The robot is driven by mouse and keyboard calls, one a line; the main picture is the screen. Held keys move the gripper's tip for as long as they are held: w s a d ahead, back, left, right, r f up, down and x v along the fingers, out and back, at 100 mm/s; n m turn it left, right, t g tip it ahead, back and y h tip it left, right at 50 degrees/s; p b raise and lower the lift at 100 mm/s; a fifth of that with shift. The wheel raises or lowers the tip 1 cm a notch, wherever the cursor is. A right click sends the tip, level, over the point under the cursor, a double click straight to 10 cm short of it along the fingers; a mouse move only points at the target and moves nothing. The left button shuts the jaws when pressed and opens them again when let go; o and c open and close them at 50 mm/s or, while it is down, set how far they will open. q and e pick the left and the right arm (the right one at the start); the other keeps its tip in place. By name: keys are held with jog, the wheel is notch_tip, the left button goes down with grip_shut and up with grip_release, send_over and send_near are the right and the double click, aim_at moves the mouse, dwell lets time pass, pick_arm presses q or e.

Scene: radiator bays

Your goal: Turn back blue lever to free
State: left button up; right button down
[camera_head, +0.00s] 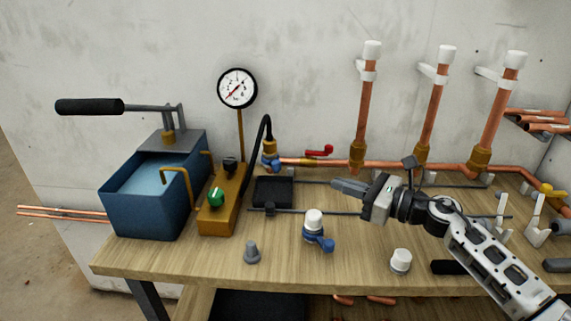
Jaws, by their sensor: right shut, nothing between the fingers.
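A blue lever (322,242) sits on a small fitting with a white cap (314,218), standing upright on the bench toward the front middle. The lever points down to the right in the picture. A second blue part (271,163) shows at the hose end by the copper pipe; it is too small to tell its shape. My right gripper (338,186) is shut and empty, above and a little right of the capped fitting, apart from it, with its fingers pointing left. My left gripper is not in view.
The wooden bench (200,263) carries a blue tank pump (145,205), a brass block (222,205) with a green knob, and a pressure gauge (237,88). A red lever (319,152) and upright copper pipes (435,105) stand behind. A grey plug (252,253) and white cap (401,261) stand in front.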

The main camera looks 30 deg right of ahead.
pick_arm(q)
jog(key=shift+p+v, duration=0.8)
jog(key=shift+p, duration=0.7)
pick_arm(e)
send_near(280, 166)
jog(key=shift+x, duration=3.5)
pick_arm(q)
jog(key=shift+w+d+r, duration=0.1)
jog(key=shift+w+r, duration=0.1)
